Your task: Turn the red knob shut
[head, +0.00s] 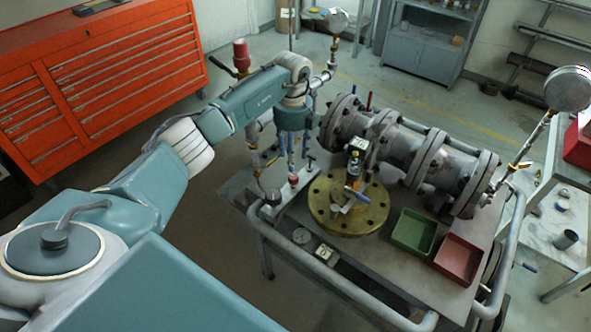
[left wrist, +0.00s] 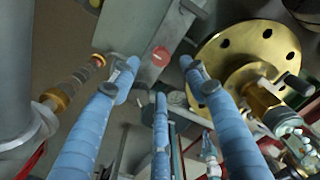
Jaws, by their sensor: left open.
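The small red knob (head: 293,178) sits low on the cart, just under my left gripper. In the left wrist view the red knob (left wrist: 160,56) shows as a round red disc on a grey plate, beyond the fingertips and between them. My left gripper (head: 294,160) points down above the knob with its fingers spread. In the left wrist view the blue fingers of my left gripper (left wrist: 158,82) are open and empty, and I see no contact with the knob. My right gripper is in neither view.
A brass flange (head: 335,220) is right of the knob, with a small valve on top. Grey flanged pipework (head: 400,150) stands behind it. A green tray (head: 413,232) and a red tray (head: 458,258) lie at the cart's right. A tubular rail (head: 330,275) edges the cart.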

